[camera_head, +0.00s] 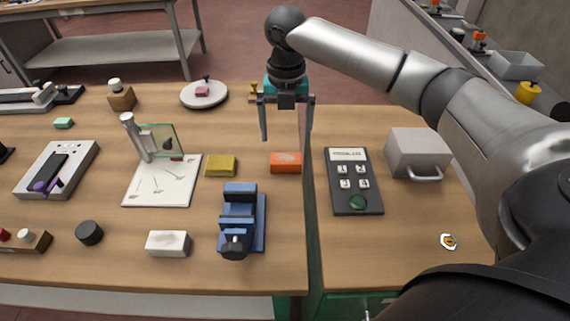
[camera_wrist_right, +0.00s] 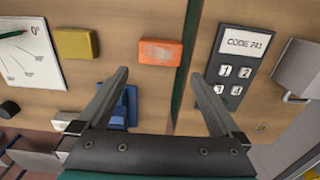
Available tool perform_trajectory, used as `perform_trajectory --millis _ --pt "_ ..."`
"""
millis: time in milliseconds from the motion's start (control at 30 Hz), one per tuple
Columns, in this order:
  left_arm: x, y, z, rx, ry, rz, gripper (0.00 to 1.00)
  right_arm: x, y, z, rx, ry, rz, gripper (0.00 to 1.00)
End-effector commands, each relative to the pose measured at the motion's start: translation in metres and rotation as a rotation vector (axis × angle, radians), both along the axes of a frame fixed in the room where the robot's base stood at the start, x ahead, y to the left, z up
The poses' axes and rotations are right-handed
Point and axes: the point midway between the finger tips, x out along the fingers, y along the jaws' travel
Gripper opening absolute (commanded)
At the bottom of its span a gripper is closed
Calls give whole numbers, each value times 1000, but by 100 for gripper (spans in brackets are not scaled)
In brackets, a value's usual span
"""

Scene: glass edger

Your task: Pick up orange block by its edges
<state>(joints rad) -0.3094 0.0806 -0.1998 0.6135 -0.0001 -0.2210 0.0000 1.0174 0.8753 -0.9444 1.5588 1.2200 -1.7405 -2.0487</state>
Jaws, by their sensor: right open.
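The orange block (camera_head: 286,162) lies flat on the wooden table, near the gap between two table sections. It has a pale smudge on its top. It also shows in the right wrist view (camera_wrist_right: 160,52), ahead of the fingertips and between their lines. My right gripper (camera_head: 287,135) is open and empty, above and behind the block in the head view, with its two fingers pointing down. Its fingers also show in the right wrist view (camera_wrist_right: 160,75), apart from the block. My left gripper is not in view.
A yellow block (camera_head: 221,166) lies left of the orange one. A blue vise (camera_head: 240,220) stands in front. A dark keypad (camera_head: 353,181) and a grey box with a handle (camera_head: 418,153) are to the right. A white sheet (camera_head: 160,181) with a glass piece is left.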

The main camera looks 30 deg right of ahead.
Motion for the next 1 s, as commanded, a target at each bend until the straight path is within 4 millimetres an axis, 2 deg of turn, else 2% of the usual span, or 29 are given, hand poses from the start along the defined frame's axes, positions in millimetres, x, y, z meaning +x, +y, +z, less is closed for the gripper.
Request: perform_trajectory --millis 33,100,367,700,1000 --pt "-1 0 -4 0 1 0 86 0 0 -13 1 3 0 100" --pt "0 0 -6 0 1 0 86 -1 0 -26 0 4 0 100" --pt "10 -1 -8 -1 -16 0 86 1 0 -46 1 -1 -1 100" --pt "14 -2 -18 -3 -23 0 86 3 -3 -91 -1 1 -1 100" --pt "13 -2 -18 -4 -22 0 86 3 -3 -95 -1 -1 0 100"
